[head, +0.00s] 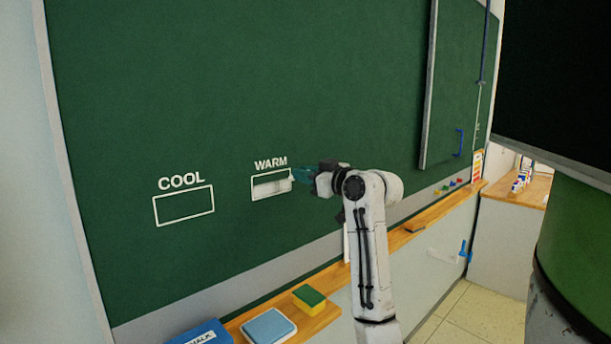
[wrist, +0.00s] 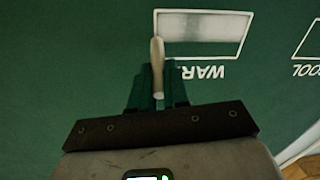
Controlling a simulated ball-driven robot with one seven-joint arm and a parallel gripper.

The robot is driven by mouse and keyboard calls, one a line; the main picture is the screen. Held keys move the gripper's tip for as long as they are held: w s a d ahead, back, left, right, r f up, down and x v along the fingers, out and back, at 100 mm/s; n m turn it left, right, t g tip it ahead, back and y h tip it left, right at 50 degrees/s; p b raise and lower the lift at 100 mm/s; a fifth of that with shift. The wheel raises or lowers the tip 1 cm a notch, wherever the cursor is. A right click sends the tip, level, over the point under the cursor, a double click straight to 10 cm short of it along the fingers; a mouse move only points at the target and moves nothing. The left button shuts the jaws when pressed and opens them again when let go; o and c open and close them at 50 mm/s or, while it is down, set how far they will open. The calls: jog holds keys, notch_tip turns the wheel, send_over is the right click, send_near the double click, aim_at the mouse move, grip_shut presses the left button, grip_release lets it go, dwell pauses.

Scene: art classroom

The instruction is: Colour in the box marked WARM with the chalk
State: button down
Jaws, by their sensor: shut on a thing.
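The box marked WARM (head: 271,190) is a white outline on the green chalkboard, under its label. White chalk covers much of its lower part, and a strip under the top edge looks green. In the wrist view the WARM box (wrist: 205,28) appears upside down. My gripper (head: 296,176) is at the box's right end, its green fingers shut on a white chalk stick (wrist: 157,65). The chalk's tip is over the box's edge in the wrist view; I cannot tell if it touches the board. The box marked COOL (head: 184,206) is an empty outline to the left.
A wooden ledge (head: 330,303) runs below the board. On it are a blue chalk box (head: 203,334), a light blue pad (head: 268,327) and a green-and-yellow sponge (head: 309,299). A raised board panel (head: 452,90) stands to the right. The board around the boxes is clear.

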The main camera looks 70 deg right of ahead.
jog(key=shift+d+r, duration=0.1)
jog(key=shift+r, duration=0.45)
jog(key=shift+w, duration=0.1)
jog(key=shift+w+a+p, duration=0.35)
jog(key=shift+w+a, duration=0.15)
jog(key=shift+a, duration=0.4)
jog(key=shift+w+a+f, duration=0.1)
jog(key=shift+w+a, duration=0.25)
jog(key=shift+a, duration=0.3)
jog(key=shift+a, duration=0.1)
jog(key=shift+w+a, duration=0.4)
jog(key=shift+a, duration=0.1)
